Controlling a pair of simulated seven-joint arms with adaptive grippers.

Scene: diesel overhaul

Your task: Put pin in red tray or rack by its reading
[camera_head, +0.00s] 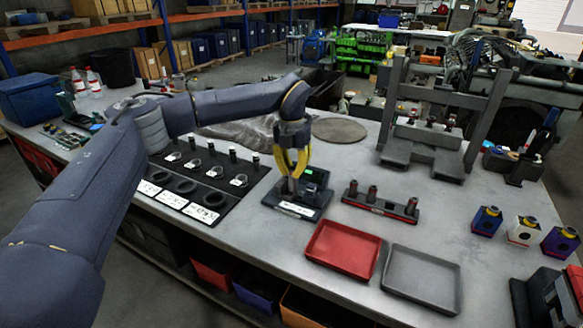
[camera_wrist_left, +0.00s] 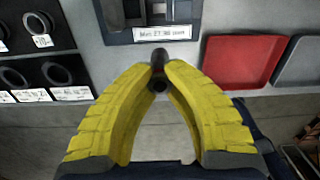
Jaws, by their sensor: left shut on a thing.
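My left gripper (camera_head: 291,178), with yellow fingers, points down over the measuring gauge (camera_head: 294,211), which has a small green display and a white label. It is shut on a dark pin, and the wrist view shows the pin (camera_wrist_left: 159,60) between the fingertips (camera_wrist_left: 160,76), in front of the gauge (camera_wrist_left: 125,28). The label's small print is hard to read. The red tray (camera_head: 343,249) lies empty to the right of the gauge. The dark rack (camera_head: 381,206) stands behind it and holds a few upright pins. My right gripper is out of view.
An empty grey tray (camera_head: 422,279) lies right of the red tray. A black board (camera_head: 203,186) with rings, posts and labels is left of the gauge. A press frame (camera_head: 435,125) stands at the back. Several small coloured boxes (camera_head: 523,231) stand at the right.

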